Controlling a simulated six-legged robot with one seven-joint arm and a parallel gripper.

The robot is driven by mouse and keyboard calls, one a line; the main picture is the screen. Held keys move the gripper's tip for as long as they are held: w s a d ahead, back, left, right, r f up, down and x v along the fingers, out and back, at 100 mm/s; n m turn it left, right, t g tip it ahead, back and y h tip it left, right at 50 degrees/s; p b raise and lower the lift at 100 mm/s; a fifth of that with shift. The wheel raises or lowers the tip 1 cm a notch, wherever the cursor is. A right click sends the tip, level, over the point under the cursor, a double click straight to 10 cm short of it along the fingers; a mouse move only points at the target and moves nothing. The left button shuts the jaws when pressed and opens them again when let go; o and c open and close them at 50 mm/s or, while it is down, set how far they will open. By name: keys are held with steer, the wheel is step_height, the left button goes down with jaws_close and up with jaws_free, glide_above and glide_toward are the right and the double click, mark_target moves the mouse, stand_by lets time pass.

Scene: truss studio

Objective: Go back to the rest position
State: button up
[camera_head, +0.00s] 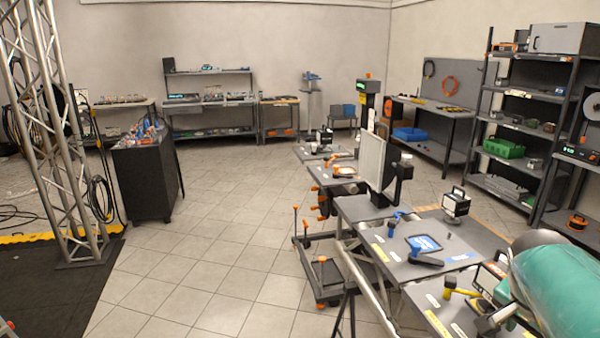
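The task names no object. My gripper does not show in the body camera view, so I cannot see its fingers or whether it holds anything. A large teal rounded form close to the camera covers the lower right corner and hides part of the nearest bench; I cannot tell what it is.
A row of grey workbenches (368,209) with tools runs along the right. Shelving (514,123) stands behind it. A black cabinet (146,182) and a metal truss (62,150) stand at left. The tiled floor (225,215) between is clear.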

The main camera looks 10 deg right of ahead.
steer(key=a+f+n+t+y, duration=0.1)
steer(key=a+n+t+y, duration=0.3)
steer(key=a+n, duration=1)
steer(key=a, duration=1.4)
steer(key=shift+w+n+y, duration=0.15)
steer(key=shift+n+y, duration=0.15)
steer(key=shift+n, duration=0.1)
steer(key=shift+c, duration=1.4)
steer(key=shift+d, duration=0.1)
